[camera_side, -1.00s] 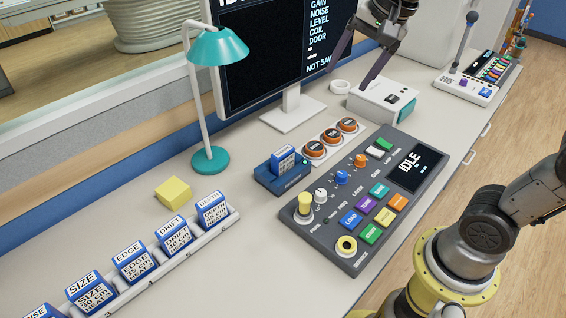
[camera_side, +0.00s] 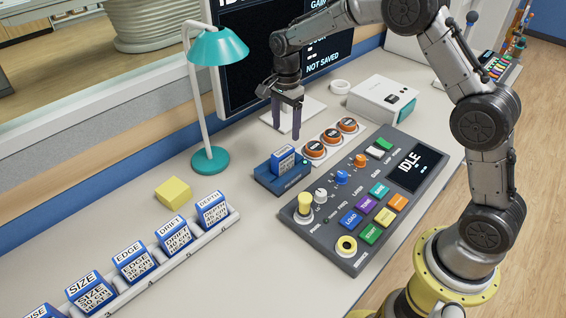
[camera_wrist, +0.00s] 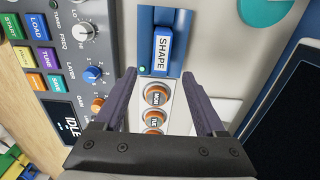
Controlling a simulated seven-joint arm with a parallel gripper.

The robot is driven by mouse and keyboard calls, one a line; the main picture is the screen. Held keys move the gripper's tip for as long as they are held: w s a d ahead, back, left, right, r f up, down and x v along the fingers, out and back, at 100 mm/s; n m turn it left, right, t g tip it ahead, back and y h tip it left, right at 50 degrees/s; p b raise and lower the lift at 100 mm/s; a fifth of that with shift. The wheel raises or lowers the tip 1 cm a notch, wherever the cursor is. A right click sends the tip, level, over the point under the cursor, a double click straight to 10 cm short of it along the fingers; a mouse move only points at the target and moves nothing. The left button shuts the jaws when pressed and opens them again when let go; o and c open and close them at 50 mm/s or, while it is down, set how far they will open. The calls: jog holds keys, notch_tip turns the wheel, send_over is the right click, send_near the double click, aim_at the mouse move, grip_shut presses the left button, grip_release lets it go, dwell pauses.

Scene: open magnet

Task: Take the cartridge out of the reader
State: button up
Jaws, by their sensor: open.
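The cartridge (camera_side: 283,160) is blue with a white label and stands upright in the reader (camera_side: 268,180), a dark blue box on the desk. In the wrist view the cartridge (camera_wrist: 163,52) reads SHAPE and sits in the reader (camera_wrist: 146,20), with a small green light beside it. My gripper (camera_side: 287,136) is open and empty, fingers pointing down, above and just behind the reader. In the wrist view my gripper (camera_wrist: 158,78) has its fingers apart, with the cartridge ahead of the gap between them and not touched.
A row of several blue cartridges (camera_side: 134,262) stands in a rail at the front left. A yellow block (camera_side: 173,192) and a teal lamp (camera_side: 210,160) are left of the reader. The control panel (camera_side: 330,225) and orange knobs (camera_side: 331,136) lie to the right. The monitor (camera_side: 240,70) is behind.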

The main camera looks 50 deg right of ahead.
aim_at(283, 151)
notch_tip(283, 151, down, 5)
jog(key=shift+w+a+f, duration=0.1)
jog(key=shift+a+f, duration=0.1)
jog(key=shift+f, duration=1.15)
jog(key=shift+a+f, duration=0.2)
jog(key=shift+f, duration=1.15)
grip_shut()
